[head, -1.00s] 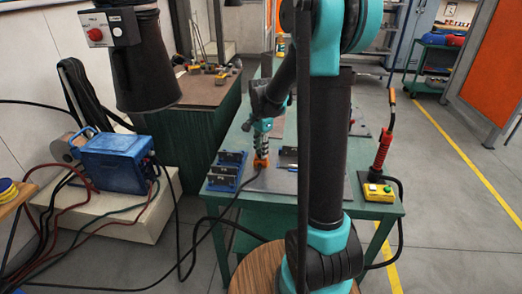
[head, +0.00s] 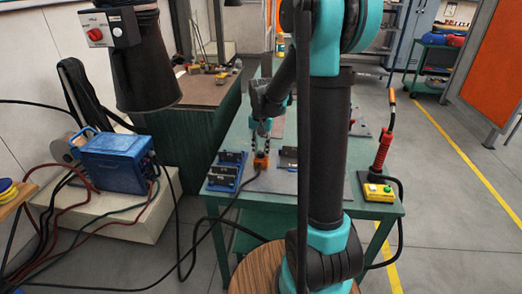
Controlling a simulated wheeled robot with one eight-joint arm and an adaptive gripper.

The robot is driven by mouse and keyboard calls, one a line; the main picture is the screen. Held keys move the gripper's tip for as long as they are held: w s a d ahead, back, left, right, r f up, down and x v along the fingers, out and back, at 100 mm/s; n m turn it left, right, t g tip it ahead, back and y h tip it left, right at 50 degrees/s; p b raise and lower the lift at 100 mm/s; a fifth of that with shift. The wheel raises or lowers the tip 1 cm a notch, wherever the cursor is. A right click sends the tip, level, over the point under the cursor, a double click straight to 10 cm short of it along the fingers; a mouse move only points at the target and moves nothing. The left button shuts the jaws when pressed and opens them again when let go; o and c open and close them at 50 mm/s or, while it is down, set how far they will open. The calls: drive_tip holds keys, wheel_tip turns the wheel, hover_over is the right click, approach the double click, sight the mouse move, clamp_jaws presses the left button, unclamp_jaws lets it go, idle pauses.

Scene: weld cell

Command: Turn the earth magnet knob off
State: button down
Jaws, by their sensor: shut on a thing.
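The earth magnet is a small orange block (head: 261,163) on the green table, with a black cable running from it toward the front left. My gripper (head: 261,150) points down directly over it. Its two fingers show side by side at the top of the block, shut on the knob. The knob itself is too small and too covered by the fingers to make out, so its exact setting cannot be read.
A blue rack with dark blocks (head: 228,170) stands close to the left of the magnet. A dark clamp piece (head: 288,158) lies to the right. A yellow box (head: 377,192) with a red-handled torch (head: 383,147) sits at the table's right corner.

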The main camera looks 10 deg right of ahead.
sight(261, 152)
drive_tip(key=n, duration=0.5)
drive_tip(key=shift+n, duration=2.4)
drive_tip(key=c, duration=1.3)
unclamp_jaws()
wheel_tip(261, 152, up, 12)
